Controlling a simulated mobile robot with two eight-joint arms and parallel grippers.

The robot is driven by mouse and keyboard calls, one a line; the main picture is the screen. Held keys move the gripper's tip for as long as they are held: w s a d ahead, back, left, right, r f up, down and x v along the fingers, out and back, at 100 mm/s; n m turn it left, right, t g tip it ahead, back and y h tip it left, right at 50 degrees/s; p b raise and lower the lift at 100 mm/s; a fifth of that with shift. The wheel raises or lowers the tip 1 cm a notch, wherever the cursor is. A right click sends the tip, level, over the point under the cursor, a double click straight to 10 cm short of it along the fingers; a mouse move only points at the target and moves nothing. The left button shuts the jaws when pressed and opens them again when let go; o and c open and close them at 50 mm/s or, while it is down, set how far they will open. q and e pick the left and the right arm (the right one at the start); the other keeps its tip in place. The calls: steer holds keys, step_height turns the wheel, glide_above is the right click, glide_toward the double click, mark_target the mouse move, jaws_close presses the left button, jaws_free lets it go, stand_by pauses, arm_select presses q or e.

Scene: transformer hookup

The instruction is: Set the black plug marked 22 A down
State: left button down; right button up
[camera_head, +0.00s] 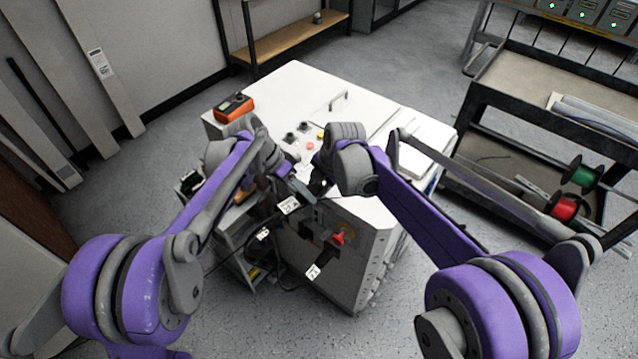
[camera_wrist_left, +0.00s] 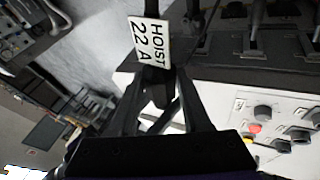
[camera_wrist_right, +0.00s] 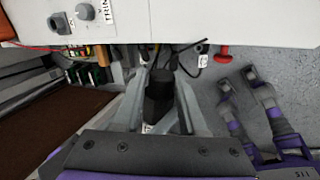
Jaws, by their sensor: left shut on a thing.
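The black plug (camera_wrist_left: 156,88) is between the fingers of my left gripper (camera_wrist_left: 160,78), which is shut on it. Its white tag, reading HOIST 22 A (camera_wrist_left: 149,40), faces the left wrist camera. In the head view, a white tag (camera_head: 289,205) hangs beside my left gripper (camera_head: 300,189), in front of the white cabinet. My right gripper (camera_wrist_right: 160,75) has its fingers apart. A dark block-like thing (camera_wrist_right: 159,95) shows between them; I cannot tell whether they touch it. In the head view, the right fingertips are close to the left ones and partly hidden by the arm.
The white cabinet (camera_head: 290,95) carries knobs, buttons and an orange meter (camera_head: 233,107). A red handle (camera_head: 338,238) and another tagged black plug (camera_head: 313,271) are on its front. A small shelf cart (camera_head: 238,225) stands to the left, with loose black cables nearby.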

jaws_close()
arm_select(q)
steer(key=shift+c, duration=1.4)
jaws_free()
